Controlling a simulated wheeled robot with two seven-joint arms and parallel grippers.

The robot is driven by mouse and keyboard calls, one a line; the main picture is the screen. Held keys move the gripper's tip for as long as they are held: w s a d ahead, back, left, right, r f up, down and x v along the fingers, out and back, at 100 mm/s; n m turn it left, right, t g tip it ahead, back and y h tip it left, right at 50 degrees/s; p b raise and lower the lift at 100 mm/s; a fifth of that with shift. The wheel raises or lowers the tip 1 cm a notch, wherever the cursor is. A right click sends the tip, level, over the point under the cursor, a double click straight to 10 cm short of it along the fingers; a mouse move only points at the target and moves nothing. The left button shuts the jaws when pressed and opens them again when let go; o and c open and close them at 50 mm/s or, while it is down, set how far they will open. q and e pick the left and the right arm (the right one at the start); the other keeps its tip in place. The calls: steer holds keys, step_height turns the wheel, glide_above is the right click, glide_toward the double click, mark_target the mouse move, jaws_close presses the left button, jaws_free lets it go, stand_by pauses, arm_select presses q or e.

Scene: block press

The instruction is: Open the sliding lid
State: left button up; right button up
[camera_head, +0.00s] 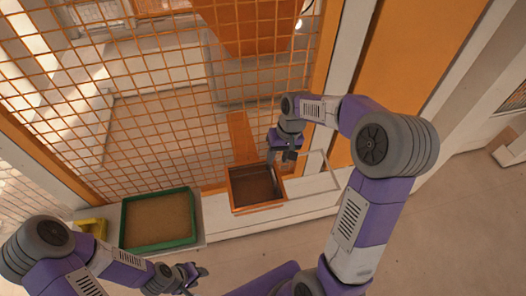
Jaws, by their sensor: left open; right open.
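An orange-rimmed box (233,191) with a dark inside sits on the pale bench in the middle of the view. Its top looks open or dark-covered; I cannot tell which. A flat orange panel (240,133) stretches back from the box's far edge, and I cannot tell whether it is the sliding lid. My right gripper (272,156) is open, over the far right part of the box, pointing down; I cannot tell whether it touches anything. My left gripper (201,274) is open and empty, in front of the bench and well apart from the box.
A green-rimmed tray (124,227) with a brown inside stands to the left of the box. A yellow item (93,226) is at its left. An orange wire mesh fence (150,110) rises behind the bench. A pale thin frame (327,168) is right of the box.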

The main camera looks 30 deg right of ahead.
mark_target(273, 173)
steer(key=f, duration=0.3)
steer(key=a+f, duration=0.1)
steer(key=f, duration=0.3)
steer(key=shift+s+a, duration=0.2)
steer(key=shift+w, duration=0.1)
jaws_close()
